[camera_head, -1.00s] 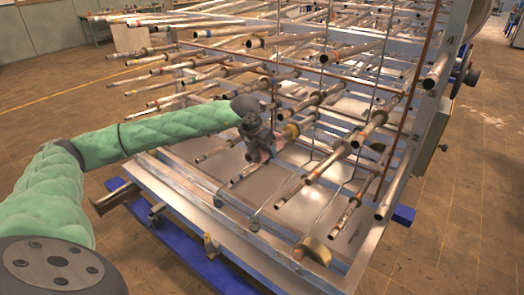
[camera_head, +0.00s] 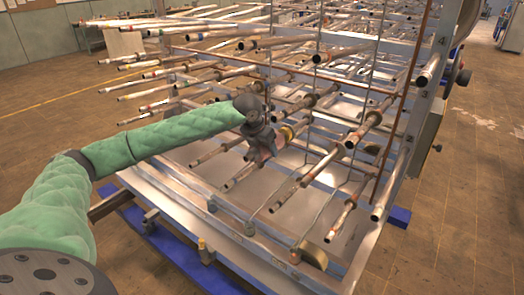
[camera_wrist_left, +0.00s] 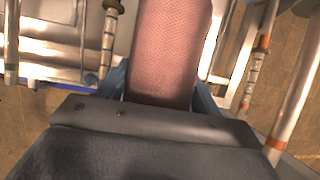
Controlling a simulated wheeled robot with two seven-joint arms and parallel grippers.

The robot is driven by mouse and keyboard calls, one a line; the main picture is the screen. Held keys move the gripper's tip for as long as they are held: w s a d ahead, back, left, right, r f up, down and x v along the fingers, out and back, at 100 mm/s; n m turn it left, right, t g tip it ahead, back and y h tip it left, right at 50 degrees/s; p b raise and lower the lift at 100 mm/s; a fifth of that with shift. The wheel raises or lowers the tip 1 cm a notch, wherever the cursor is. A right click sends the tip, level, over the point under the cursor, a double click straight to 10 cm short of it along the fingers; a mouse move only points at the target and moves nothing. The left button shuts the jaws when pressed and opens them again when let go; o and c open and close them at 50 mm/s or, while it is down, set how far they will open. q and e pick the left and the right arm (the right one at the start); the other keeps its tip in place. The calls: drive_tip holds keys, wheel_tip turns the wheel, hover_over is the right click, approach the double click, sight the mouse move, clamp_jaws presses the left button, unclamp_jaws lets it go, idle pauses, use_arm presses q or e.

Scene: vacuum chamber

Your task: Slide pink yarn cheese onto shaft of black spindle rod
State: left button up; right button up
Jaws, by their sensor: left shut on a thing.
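My left gripper (camera_head: 264,152) is at the front of the rack, among the lower rods. It is shut on the pink yarn cheese (camera_wrist_left: 168,50), which fills the upper middle of the left wrist view and points away from the gripper. In the head view the cheese is mostly hidden by the gripper. A rod (camera_head: 240,177) sticks out just below and left of the gripper. I cannot tell which rod is the black spindle rod; several have brown shafts and pale metal tips. No rod is visibly inside the cheese. My right gripper is not in view.
The metal rack (camera_head: 330,268) carries rows of protruding rods above, left and right of the gripper. Thin vertical wires and a copper-coloured bar cross in front of them. A rod with banded rings (camera_wrist_left: 255,70) stands right of the cheese. Open tiled floor lies left and right.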

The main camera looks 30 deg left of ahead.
use_arm(q)
drive_tip(key=shift+w+d+f+b, duration=0.1)
drive_tip(key=shift+w+b, duration=0.25)
drive_tip(key=shift+w, duration=0.95)
drive_tip(key=o, duration=1.3)
drive_tip(key=shift+s+r, duration=0.15)
drive_tip(key=shift+r, duration=0.3)
drive_tip(key=shift+b+v, duration=1.25)
drive_tip(key=shift+v, duration=2.25)
drive_tip(key=shift+f, duration=0.1)
